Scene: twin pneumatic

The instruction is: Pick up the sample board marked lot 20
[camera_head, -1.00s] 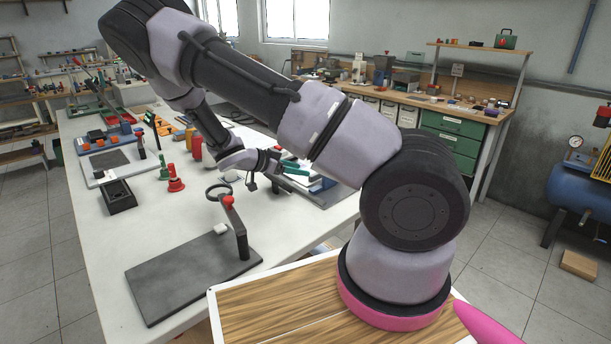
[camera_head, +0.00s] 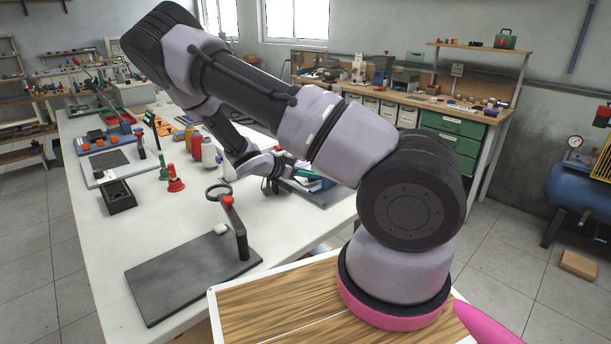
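My gripper (camera_head: 273,183) is over the right side of the white table, small and partly lost behind my own arm. I cannot make out whether its fingers are open or shut. Just right of it, a teal piece (camera_head: 307,174) and pale flat pieces lie over a dark base plate (camera_head: 325,198), partly covered by my arm. No lot marking is readable, so I cannot tell which thing is the board marked lot 20. I cannot tell whether the gripper touches any of these pieces.
A dark plate (camera_head: 185,277) with an upright post and ring (camera_head: 218,191) stands at the near edge. The near-left white tabletop (camera_head: 95,255) is clear.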

